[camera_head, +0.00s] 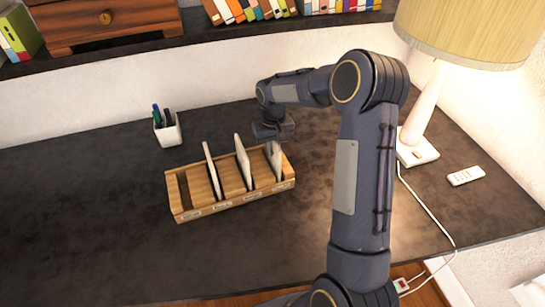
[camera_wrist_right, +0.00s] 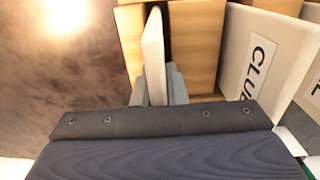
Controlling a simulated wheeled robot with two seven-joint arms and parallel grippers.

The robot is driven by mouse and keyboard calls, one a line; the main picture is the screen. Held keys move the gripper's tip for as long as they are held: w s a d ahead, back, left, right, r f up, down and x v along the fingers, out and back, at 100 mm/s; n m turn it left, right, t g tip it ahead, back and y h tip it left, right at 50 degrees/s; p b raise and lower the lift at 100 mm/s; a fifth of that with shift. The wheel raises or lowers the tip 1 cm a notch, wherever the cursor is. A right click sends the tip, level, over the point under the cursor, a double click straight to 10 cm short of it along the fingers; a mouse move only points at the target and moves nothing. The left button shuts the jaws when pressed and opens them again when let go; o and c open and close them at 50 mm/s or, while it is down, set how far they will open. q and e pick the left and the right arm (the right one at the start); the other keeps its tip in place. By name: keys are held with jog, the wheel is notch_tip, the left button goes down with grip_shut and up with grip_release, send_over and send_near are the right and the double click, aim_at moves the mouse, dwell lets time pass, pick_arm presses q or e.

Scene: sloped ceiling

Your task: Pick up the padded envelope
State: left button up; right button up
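A wooden sorter (camera_head: 236,200) with labelled slots stands on the dark desk. Several flat pale items stand upright in it: one on the left (camera_head: 212,170), one in the middle (camera_head: 243,162) and one on the right (camera_head: 276,162). Which is the padded envelope I cannot tell. My right gripper (camera_head: 273,146) is at the top of the right item. In the wrist view its fingers (camera_wrist_right: 156,90) lie on either side of a thin pale item (camera_wrist_right: 153,50), seen edge-on; whether they press on it is unclear. My left gripper is not in view.
A pale item labelled "CLU" (camera_wrist_right: 257,62) stands close beside in the wrist view. A pen cup (camera_head: 168,130) is behind the sorter. A lamp (camera_head: 418,145) and a remote (camera_head: 466,176) are at the right. The desk's left front is clear.

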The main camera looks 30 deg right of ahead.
grip_shut()
jog(key=shift+r, duration=0.1)
notch_tip(320, 180, up, 10)
jog(key=p, duration=0.7)
jog(key=shift+s, duration=0.1)
